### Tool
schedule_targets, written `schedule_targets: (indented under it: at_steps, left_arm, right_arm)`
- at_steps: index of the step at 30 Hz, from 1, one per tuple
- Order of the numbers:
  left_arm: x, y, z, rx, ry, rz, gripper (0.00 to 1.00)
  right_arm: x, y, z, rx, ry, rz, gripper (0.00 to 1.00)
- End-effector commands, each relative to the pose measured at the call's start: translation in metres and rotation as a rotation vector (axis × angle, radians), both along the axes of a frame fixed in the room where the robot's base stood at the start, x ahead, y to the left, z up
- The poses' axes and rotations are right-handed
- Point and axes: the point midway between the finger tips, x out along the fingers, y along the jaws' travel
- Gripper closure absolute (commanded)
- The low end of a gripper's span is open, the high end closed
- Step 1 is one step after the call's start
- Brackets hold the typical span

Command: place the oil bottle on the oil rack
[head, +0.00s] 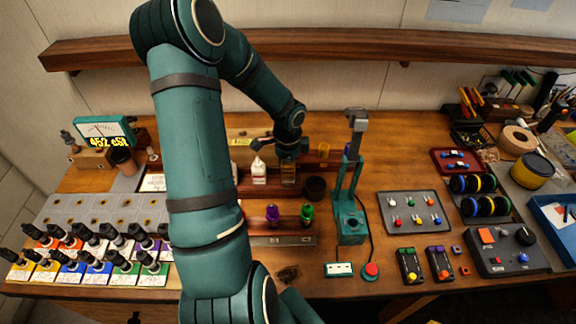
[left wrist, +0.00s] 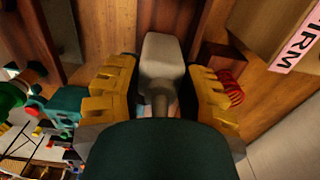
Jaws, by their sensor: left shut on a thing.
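I cannot tell whether the held bottle touches the rack. A white bottle (head: 258,172) stands just left of the gripper. My right gripper is not in view.
A purple bottle (head: 272,213) and a green bottle (head: 307,213) stand on the lower front step. A dark round cup (head: 315,188) and a teal press-like stand (head: 350,220) are close on the right. Several dropper bottles crowd the left.

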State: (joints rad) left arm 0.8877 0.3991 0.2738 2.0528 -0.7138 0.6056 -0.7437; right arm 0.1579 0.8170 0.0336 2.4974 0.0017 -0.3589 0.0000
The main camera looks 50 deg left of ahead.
Motion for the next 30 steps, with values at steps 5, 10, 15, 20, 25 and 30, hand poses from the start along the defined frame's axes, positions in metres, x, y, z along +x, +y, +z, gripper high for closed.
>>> schedule_targets:
  at_steps: [5, 10, 15, 20, 25, 30]
  left_arm:
    - [0.000, 0.000, -0.004, 0.000, 0.000, 0.000, 0.96]
    - [0.000, 0.000, -0.003, 0.000, 0.000, 0.000, 0.33]
    - [0.000, 0.000, -0.003, 0.000, 0.000, 0.000, 0.33]
    - [0.000, 0.000, 0.003, 0.000, 0.000, 0.000, 0.33]
    - [0.001, 0.001, 0.029, 0.003, -0.002, 0.000, 0.33]
    - [0.000, 0.000, 0.066, 0.003, -0.002, 0.000, 0.33]
  right_arm:
    - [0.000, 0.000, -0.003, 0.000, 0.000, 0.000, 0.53]
    - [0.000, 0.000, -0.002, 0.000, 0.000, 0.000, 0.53]
    - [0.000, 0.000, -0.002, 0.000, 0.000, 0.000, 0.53]
    - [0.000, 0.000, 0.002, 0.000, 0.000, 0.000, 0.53]
    - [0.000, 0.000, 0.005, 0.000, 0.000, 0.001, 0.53]
    - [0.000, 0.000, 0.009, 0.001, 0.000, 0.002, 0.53]
